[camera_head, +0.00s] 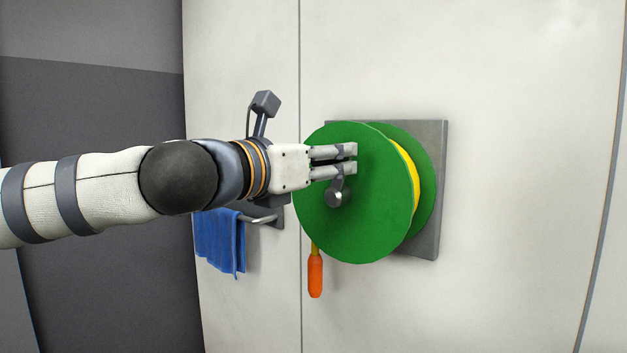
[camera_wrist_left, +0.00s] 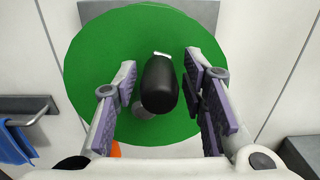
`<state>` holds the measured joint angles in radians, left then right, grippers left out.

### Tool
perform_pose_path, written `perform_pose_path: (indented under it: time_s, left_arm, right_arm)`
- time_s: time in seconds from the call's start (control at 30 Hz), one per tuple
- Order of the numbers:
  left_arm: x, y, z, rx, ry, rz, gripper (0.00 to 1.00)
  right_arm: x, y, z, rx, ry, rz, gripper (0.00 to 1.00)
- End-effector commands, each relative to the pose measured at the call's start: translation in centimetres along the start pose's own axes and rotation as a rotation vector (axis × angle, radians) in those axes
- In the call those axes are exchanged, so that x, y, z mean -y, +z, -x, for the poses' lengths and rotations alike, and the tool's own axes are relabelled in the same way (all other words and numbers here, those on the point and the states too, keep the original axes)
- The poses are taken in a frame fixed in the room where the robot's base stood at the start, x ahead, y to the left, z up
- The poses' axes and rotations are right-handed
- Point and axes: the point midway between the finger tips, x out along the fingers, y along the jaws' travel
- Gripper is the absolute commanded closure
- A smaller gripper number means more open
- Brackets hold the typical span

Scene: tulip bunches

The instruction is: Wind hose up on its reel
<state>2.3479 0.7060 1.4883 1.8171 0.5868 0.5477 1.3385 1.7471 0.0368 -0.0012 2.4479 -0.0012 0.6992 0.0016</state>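The green hose reel (camera_head: 380,220) is mounted on a grey wall plate (camera_head: 430,190). Yellow hose (camera_head: 408,178) shows between its discs, and an orange nozzle (camera_head: 315,275) hangs below on a short yellow length. My left gripper (camera_head: 352,160) is at the front disc, by the grey crank hub (camera_head: 338,195). In the left wrist view the black crank handle (camera_wrist_left: 160,85) stands between the fingers of my left gripper (camera_wrist_left: 158,88). The fingers are spread, with green showing on both sides of the handle. My right gripper is not in view.
A blue towel (camera_head: 220,240) hangs from a grey bar (camera_head: 258,219) on the white wall, left of the reel and below my left arm. The wall right of the reel is clear.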

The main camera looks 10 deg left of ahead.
Motion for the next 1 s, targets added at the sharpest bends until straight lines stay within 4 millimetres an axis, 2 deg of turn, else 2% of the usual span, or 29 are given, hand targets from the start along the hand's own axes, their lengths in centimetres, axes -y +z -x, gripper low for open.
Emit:
perform_pose_path:
  time_s: [0.33,0.8,0.97,1.0]
  left_arm:
    - [0.0,-0.1,0.3,-0.003,0.0,0.001,0.5]
    - [0.0,0.2,6.4,0.001,0.0,-0.001,0.5]
    - [0.0,-0.1,7.0,-0.003,0.0,0.001,0.5]
    - [0.2,-0.8,6.9,-0.015,-0.004,-0.008,0.5]
  right_arm:
    - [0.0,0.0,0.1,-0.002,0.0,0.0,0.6]
    - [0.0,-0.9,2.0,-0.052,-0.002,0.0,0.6]
    - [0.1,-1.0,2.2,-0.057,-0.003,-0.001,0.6]
    - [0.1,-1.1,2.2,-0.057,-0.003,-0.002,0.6]
